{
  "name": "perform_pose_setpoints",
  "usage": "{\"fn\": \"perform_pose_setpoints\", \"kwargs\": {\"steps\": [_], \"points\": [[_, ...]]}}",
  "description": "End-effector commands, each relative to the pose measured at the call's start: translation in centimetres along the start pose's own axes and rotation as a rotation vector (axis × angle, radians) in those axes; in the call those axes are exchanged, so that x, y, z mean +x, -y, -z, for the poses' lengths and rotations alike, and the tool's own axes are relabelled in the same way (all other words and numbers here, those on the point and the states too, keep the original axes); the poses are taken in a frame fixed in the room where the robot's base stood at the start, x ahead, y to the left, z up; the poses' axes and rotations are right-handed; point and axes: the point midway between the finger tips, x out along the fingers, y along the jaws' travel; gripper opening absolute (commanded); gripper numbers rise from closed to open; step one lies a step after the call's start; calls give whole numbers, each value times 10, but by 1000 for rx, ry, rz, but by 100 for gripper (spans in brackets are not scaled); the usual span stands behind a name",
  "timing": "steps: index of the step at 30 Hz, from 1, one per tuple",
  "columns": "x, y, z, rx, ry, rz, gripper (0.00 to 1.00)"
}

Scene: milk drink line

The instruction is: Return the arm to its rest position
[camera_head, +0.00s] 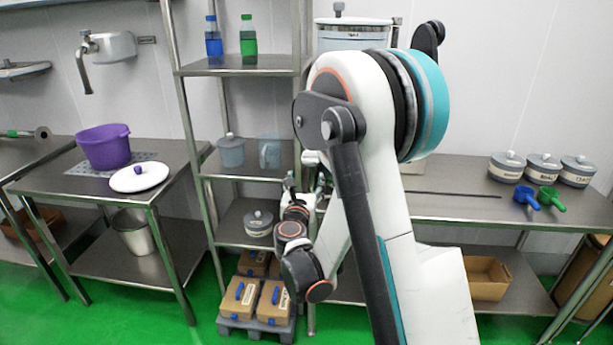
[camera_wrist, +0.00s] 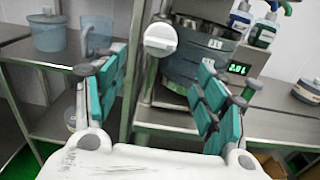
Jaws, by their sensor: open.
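My arm stands upright and folded in the middle of the head view, in front of the shelf rack and the right-hand bench. My gripper (camera_wrist: 158,105) shows in the wrist view with its two teal-padded fingers spread wide apart. It is open, and nothing is held between the fingers. In the head view the gripper is hard to make out behind my arm links.
A metal shelf rack (camera_head: 240,71) stands close behind my arm, holding bottles and a lidded container (camera_head: 231,151). The left table has a purple basin (camera_head: 105,147) and a white lid (camera_head: 138,178). The right bench (camera_head: 440,205) bears several lidded tins and two scoops. Green floor shows at left.

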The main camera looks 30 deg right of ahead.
Motion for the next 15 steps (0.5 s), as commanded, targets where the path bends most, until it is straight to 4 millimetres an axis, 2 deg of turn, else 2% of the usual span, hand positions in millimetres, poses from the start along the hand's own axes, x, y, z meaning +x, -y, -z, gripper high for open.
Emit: {"fn": "perform_pose_setpoints", "kwargs": {"steps": [4, 15], "points": [[-8, 0, 0, 0, 0, -1, 65], [-9, 0, 0, 0, 0, 0, 65]]}}
